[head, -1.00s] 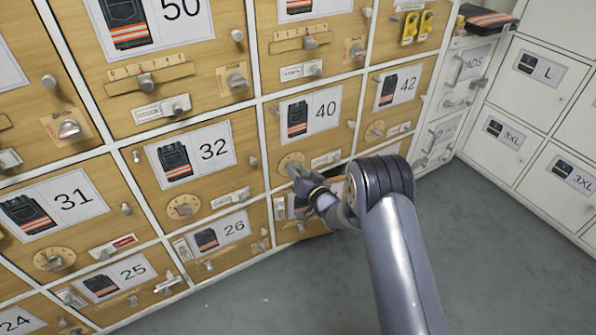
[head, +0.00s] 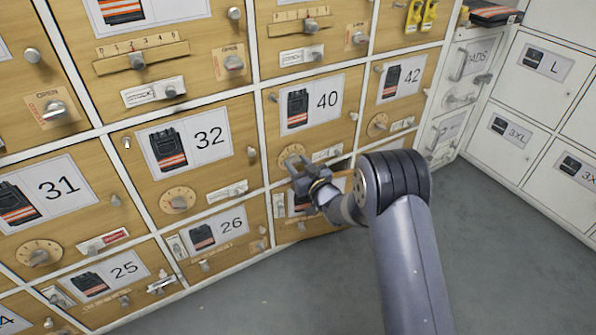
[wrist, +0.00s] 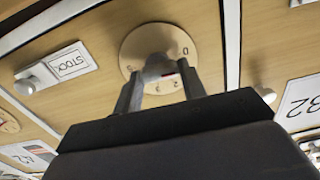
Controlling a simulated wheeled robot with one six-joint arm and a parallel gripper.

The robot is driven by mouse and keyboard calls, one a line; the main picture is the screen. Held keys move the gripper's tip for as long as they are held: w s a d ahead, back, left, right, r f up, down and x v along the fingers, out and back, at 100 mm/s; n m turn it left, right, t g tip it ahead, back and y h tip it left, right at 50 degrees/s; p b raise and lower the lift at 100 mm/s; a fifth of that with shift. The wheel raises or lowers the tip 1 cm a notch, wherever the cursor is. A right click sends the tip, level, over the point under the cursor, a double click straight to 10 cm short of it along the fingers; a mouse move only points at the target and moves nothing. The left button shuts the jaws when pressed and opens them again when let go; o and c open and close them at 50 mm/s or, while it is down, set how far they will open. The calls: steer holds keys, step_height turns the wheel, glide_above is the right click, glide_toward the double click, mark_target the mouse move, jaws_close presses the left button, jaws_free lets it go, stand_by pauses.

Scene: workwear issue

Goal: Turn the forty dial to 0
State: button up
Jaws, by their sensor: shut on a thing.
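The forty dial (head: 291,152) is a round tan plate with a grey knob, low on the wooden door (head: 340,115) labelled 40. In the wrist view the dial (wrist: 133,48) fills the top centre, with its knob (wrist: 158,66) between my fingers. My gripper (head: 296,168) is shut on that knob; it also shows in the wrist view (wrist: 158,78). Some printed marks show around the rim, one like a 0 at upper right, but the exact setting is unclear. The fingers hide part of the dial.
A latch plate labelled STOCK (wrist: 68,63) sits beside the dial. Doors 32 (head: 225,165), 26 (head: 235,215) and 42 (head: 420,85) surround it, with knobs and dials that stick out. The grey floor (head: 500,260) at right is clear.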

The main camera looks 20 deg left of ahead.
steer(key=shift+n+b, duration=0.6)
steer(key=shift+n, duration=0.5)
steer(key=o, duration=1)
steer(key=shift+s, duration=0.1)
steer(key=p+v, duration=0.3)
steer(key=v, duration=0.7)
steer(key=shift+s+d, duration=0.25)
